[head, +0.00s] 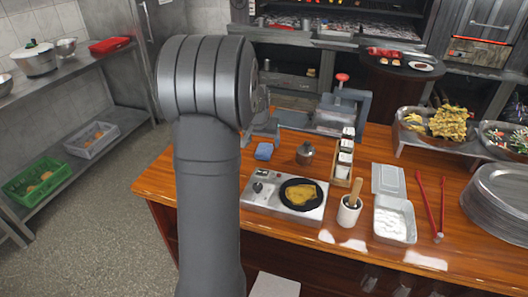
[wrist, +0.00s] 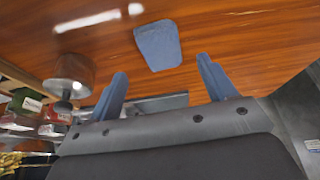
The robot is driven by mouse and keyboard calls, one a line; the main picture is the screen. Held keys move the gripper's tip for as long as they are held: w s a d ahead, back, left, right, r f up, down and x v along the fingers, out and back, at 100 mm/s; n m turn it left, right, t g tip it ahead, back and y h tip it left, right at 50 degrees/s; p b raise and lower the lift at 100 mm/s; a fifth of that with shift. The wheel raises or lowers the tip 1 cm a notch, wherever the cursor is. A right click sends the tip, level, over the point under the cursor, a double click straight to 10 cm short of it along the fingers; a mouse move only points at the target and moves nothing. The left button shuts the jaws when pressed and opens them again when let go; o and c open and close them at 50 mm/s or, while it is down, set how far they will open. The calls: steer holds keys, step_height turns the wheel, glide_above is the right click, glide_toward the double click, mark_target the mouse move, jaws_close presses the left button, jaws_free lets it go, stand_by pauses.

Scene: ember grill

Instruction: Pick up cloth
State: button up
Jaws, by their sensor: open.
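The blue folded cloth (head: 264,151) lies flat on the wooden counter in the head view, just right of my arm. In the wrist view the cloth (wrist: 157,45) lies ahead of my gripper (wrist: 163,84), roughly in line with the space between the two blue fingers. The fingers are spread apart with nothing between them. They are apart from the cloth. In the head view my arm hides much of the area left of the cloth, and I cannot make out the fingertips there.
A hot plate with a black pan (head: 301,194) is in front. A grey press with a red knob (head: 342,77) stands behind. Bare counter surrounds the cloth.

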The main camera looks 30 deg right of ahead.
mark_target(264, 147)
steer(key=shift+x, duration=2.65)
steer(key=shift+w+a, duration=0.1)
steer(key=c, duration=1.1)
steer(key=shift+o, duration=0.2)
steer(key=shift+r, duration=0.1)
steer(key=shift+r, duration=0.65)
step_height(264, 147, up, 3)
steer(key=shift+f, duration=0.2)
steer(key=s+d+r, duration=0.5)
steer(key=s+r, duration=0.2)
steer(key=s, duration=0.3)
steer(key=shift+s, duration=0.25)
steer(key=shift+d, duration=0.1)
